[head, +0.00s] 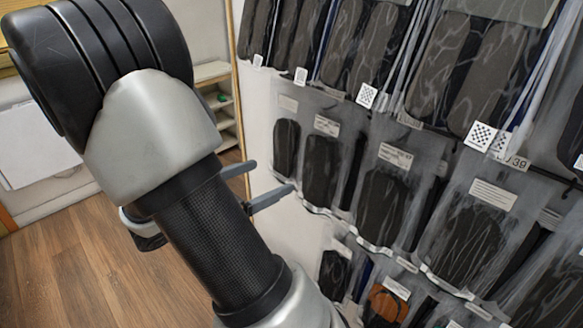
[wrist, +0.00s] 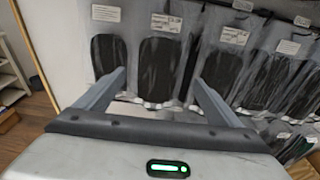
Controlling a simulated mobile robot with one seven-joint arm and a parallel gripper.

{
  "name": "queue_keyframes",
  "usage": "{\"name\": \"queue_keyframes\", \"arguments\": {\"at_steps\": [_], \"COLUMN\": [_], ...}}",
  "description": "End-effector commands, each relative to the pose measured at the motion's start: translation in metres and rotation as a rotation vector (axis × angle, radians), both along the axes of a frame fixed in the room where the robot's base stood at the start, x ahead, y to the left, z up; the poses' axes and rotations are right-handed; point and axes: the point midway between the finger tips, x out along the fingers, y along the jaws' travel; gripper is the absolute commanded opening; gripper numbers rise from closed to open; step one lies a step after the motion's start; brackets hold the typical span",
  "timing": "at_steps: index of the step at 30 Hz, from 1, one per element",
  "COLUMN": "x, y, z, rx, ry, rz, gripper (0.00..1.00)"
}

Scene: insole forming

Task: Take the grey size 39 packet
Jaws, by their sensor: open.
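Clear packets holding dark grey insoles hang in rows on a wall rack. A size tag (head: 518,162) at the right in the head view seems to read 39; the sizes on the packet labels are too small to read. My gripper (head: 271,177) is open and empty, left of the middle row and pointing toward it. In the wrist view, a grey packet (wrist: 161,62) with a white label shows between and beyond the open fingers of my gripper (wrist: 158,78). I cannot tell whether it is the size 39 one, or whether the fingers touch it.
More packets hang above and below, close together, with a brown-orange insole (head: 386,303) in the lower row. Checkered markers (head: 481,135) sit along the upper row. A shelf unit (head: 222,100) stands behind at the left. The wooden floor (head: 75,262) at the left is clear.

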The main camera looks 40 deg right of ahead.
Motion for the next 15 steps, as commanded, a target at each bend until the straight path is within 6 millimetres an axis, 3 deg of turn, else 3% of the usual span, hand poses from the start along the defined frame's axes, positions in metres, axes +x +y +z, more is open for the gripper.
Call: {"name": "queue_keyframes", "arguments": {"at_steps": [15], "x": [0.008], "y": [-0.100], "z": [-0.016], "rx": [-0.004], "ry": [0.002], "rz": [-0.002], "gripper": [0.88]}}
